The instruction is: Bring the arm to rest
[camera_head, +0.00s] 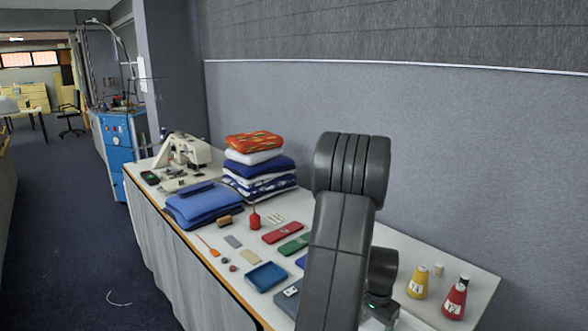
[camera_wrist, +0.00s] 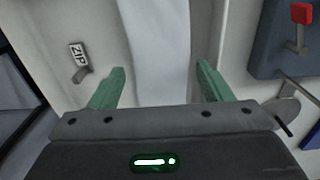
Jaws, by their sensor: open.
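In the wrist view my gripper (camera_wrist: 161,84) is open. Its two green fingers stand well apart with no object held between them. A white strip shows behind the gap; I cannot tell if it is cloth or part of the table. In the head view my dark grey arm rises in front of the right half of the table (camera_head: 472,270). My gripper's fingers are hidden there behind the arm.
A blue tray (camera_head: 266,277), folded cloths (camera_head: 200,205), a sewing machine (camera_head: 188,150), a yellow cone (camera_head: 418,283) and a red cone (camera_head: 455,300) are on the table.

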